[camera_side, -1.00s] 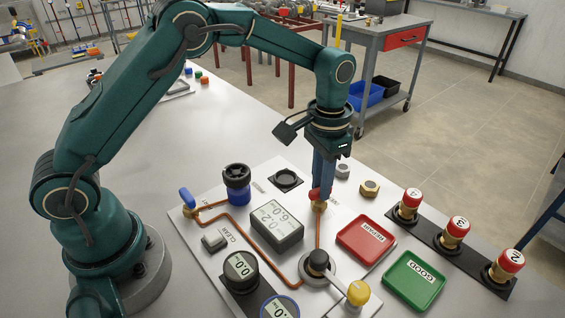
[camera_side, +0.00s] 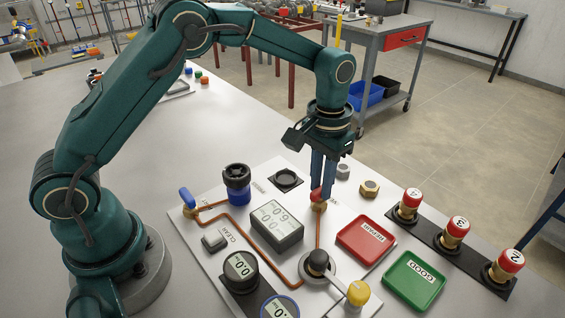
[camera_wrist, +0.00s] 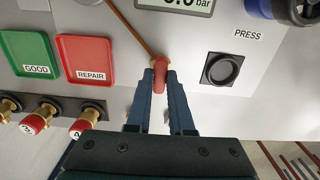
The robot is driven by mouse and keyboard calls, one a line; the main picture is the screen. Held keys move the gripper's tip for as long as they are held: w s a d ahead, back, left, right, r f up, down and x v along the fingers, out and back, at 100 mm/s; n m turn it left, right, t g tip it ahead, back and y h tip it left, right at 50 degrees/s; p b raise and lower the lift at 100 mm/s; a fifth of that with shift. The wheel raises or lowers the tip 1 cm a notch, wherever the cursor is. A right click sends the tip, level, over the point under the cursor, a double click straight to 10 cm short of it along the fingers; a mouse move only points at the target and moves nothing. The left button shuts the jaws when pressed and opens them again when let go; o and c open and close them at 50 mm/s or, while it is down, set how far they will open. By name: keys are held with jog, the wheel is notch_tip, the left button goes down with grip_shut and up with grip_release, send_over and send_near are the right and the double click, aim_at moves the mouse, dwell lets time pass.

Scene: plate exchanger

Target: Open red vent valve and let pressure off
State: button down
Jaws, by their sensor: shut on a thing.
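The red vent valve handle (camera_side: 315,195) sits on a brass fitting at the end of a copper pipe on the white panel (camera_side: 206,248). It also shows in the wrist view as a red lever (camera_wrist: 160,72), roughly in line with the pipe. My gripper (camera_side: 321,190) points down over it, and its blue fingers (camera_wrist: 160,82) are shut on the handle from both sides. The grey display box (camera_side: 276,226) shows digits upside down in the side view. In the wrist view its reading is cut off, with "bar" visible.
Red REPAIR (camera_side: 366,243) and green GOOD (camera_side: 414,282) trays lie to the right. Several red-capped numbered valves (camera_side: 457,229) stand beyond them. A black-knobbed valve (camera_side: 318,263), a yellow knob (camera_side: 358,293), a blue lever (camera_side: 187,197) and a round gauge (camera_side: 240,267) are nearby. A black PRESS socket (camera_wrist: 222,69) is close.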

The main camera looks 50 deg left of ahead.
jog(key=c, duration=0.8)
grip_release()
jog(key=shift+r, duration=2.6)
